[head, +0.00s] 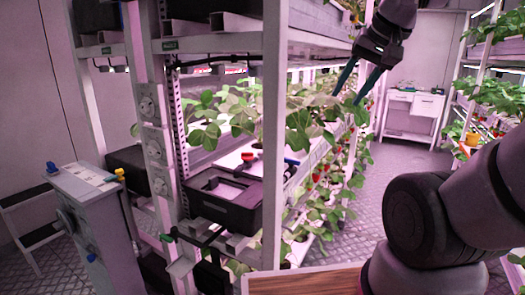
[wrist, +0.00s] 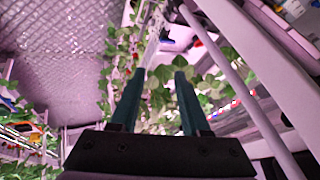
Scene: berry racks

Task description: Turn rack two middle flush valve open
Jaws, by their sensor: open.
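My gripper (head: 348,97) is open and empty, raised in front of the plant rack, with its two dark green fingers pointing down and left. In the wrist view the fingers (wrist: 160,73) stand apart with leaves behind them. A small red handle (head: 248,157) sits at the middle shelf level of the near rack, with a blue handle (head: 291,162) to its right. In the wrist view a blue part (wrist: 171,45) and a red part (wrist: 197,42) show beyond the fingertips. I cannot tell which is the middle flush valve, or its setting. My gripper touches neither handle.
A white rack post (head: 273,130) stands in front of the shelves. A black crate (head: 222,198) is on the near rack's end. A grey cabinet (head: 95,215) stands at left. The aisle floor (head: 385,200) is clear toward a white table (head: 413,110).

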